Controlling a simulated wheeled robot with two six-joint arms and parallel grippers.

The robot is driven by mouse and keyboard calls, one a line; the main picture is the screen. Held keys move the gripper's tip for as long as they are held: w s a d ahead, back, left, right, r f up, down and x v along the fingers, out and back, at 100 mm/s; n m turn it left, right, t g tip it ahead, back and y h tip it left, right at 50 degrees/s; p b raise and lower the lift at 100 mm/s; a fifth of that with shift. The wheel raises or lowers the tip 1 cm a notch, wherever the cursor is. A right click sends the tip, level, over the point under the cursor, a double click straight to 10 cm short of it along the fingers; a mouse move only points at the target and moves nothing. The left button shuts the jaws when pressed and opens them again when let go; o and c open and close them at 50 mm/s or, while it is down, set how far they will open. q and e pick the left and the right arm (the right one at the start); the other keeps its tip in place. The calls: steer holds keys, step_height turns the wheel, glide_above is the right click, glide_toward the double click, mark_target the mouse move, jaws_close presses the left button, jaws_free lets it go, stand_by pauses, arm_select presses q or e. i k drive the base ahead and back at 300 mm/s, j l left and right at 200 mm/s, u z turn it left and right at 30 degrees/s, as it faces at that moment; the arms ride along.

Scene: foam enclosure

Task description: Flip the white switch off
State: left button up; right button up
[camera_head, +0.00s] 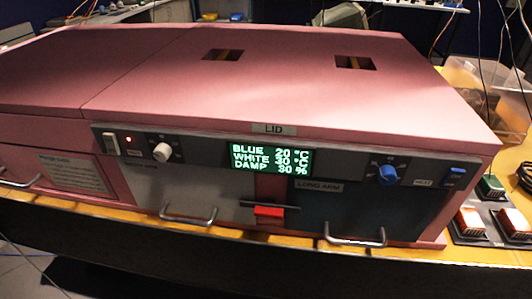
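A small white rocker switch (110,143) sits at the left end of the dark control strip (205,153) on the front of the pink foam enclosure (290,90). A small red light (128,139) just to its right is lit. The switch is too small to tell which way it is tilted. A white knob (162,152) is further right on the same strip. Neither of my grippers is in view, and nothing is touching the switch.
A lit display (270,159) reads blue 20 °C, white 40 °C, damp 30 %. Right of it are a blue knob (388,174) and a blue button (457,171). A red lever (269,211) and metal handles (188,218) stick out below. The space before the switch is clear.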

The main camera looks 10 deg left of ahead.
mark_target(111, 140)
steer(key=u, duration=1.25)
